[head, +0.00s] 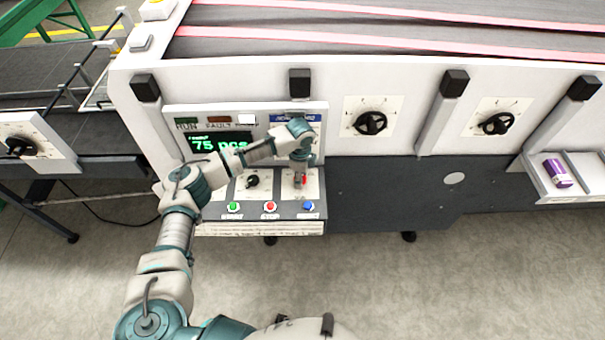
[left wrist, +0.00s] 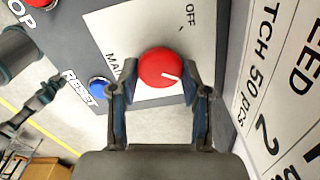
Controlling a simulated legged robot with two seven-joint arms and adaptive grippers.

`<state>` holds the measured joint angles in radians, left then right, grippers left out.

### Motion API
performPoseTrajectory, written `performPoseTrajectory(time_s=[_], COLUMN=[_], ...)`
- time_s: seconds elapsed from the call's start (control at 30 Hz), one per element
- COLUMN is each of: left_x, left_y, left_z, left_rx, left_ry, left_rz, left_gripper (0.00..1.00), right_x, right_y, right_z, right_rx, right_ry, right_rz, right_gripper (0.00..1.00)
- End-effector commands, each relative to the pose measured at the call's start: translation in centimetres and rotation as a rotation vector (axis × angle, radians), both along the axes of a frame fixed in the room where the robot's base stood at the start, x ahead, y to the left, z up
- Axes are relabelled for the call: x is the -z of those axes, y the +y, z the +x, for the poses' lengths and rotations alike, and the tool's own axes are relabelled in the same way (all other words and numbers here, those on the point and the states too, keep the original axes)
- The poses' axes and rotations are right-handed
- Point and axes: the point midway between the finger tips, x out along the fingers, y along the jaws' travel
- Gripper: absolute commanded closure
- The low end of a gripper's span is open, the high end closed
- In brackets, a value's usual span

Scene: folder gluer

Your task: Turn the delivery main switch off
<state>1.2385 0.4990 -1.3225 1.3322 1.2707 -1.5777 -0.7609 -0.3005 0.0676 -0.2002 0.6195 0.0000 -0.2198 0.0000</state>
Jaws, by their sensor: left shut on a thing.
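The main switch is a red round knob (left wrist: 160,67) with a white pointer line, on a white plate (left wrist: 205,20) lettered OFF and, partly hidden, MA.... The pointer line lies toward the lower right in the left wrist view, not at the OFF lettering. My left gripper (left wrist: 160,74) has its two fingers on either side of the knob and is shut on it. In the head view my left gripper (head: 299,175) reaches down to the control panel, and only a bit of the red knob (head: 304,180) shows beside it. My right gripper is not in view.
Next to the switch are a black knob (head: 252,181) and green (head: 233,206), red (head: 270,206) and blue RESET (head: 308,206) buttons. Above is a display (head: 218,146) reading 75 pcs, partly covered by my arm.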

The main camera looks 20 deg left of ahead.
Motion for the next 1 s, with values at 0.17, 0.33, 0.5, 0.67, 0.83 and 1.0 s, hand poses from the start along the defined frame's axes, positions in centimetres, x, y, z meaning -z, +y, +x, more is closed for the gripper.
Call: performPoseTrajectory(time_s=[0.17,0.33,0.5,0.67,0.83,1.0], left_x=[-0.5,-0.3,-0.1,0.0,0.1,0.1], left_y=[0.5,0.5,0.5,0.5,0.5,0.4], left_z=[0.0,0.0,0.0,0.0,0.0,0.0], left_rx=[-0.149,-0.31,-0.472,-0.624,-0.786,-0.945], left_ry=[0.002,0.0,-0.001,0.0,-0.001,-0.001], left_rz=[0.009,0.008,0.008,0.008,0.009,0.009], left_gripper=[0.88,0.88,0.88,0.88,0.88,0.88], right_x=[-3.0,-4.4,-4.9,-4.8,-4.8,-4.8], right_y=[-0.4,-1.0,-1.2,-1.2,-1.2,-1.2], right_z=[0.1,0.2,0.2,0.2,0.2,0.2], right_rx=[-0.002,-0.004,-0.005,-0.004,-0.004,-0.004], right_ry=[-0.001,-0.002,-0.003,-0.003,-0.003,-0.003], right_rz=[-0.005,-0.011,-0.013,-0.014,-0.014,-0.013], right_gripper=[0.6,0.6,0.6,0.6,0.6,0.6])
